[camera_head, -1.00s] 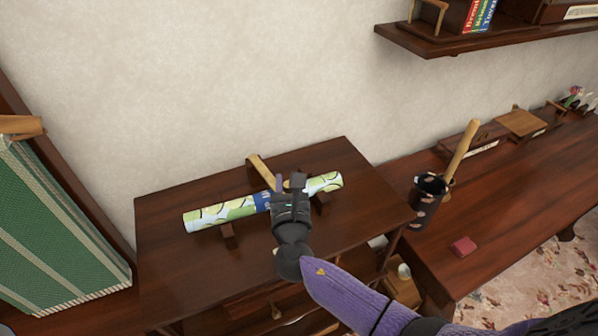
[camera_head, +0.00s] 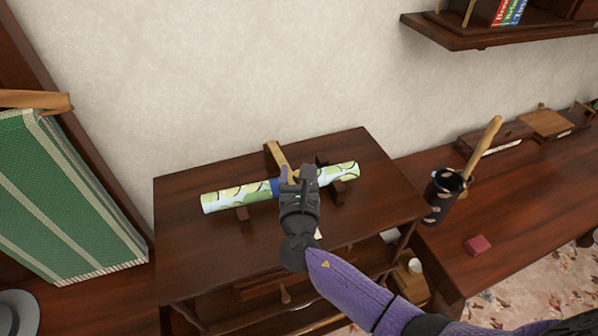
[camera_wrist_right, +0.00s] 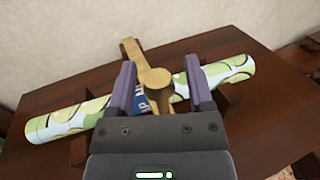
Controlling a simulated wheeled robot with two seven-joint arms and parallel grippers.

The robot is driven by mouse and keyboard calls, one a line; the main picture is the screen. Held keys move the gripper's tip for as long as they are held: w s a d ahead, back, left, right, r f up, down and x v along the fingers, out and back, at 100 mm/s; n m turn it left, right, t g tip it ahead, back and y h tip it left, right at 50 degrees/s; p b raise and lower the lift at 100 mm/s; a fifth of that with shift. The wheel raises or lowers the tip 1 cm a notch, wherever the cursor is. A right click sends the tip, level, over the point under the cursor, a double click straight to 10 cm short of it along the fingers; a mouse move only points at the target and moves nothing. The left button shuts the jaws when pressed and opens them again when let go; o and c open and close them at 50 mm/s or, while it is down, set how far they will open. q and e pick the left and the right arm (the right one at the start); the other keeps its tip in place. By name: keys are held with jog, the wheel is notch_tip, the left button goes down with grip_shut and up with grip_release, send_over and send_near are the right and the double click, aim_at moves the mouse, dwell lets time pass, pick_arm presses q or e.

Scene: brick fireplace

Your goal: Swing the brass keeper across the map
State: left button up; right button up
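The rolled map (camera_head: 225,200), pale with green patches, lies across dark wooden cradles on the small table; it crosses the right wrist view (camera_wrist_right: 70,120). A blue band with white letters (camera_wrist_right: 141,104) is around its middle, partly hidden. The brass keeper (camera_head: 279,156) sticks out behind the map. In the right wrist view, the keeper (camera_wrist_right: 157,80) has a round hub and an arm pointing away to the upper left. My right gripper (camera_head: 297,174) is over the map's middle. Its purple-padded fingers (camera_wrist_right: 161,86) are apart, with the keeper's hub between them; contact is unclear. My left gripper is out of view.
The small dark table (camera_head: 190,255) has clear top around the cradles. A dark cup (camera_head: 443,196) with a wooden stick and a red block (camera_head: 478,245) stand on the lower bench to the right. A wall shelf (camera_head: 480,37) hangs upper right. Green woven panels (camera_head: 75,200) stand at left.

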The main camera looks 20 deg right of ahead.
jog(key=v, duration=1)
jog(key=shift+p, duration=0.3)
jog(key=shift+w+r, duration=0.1)
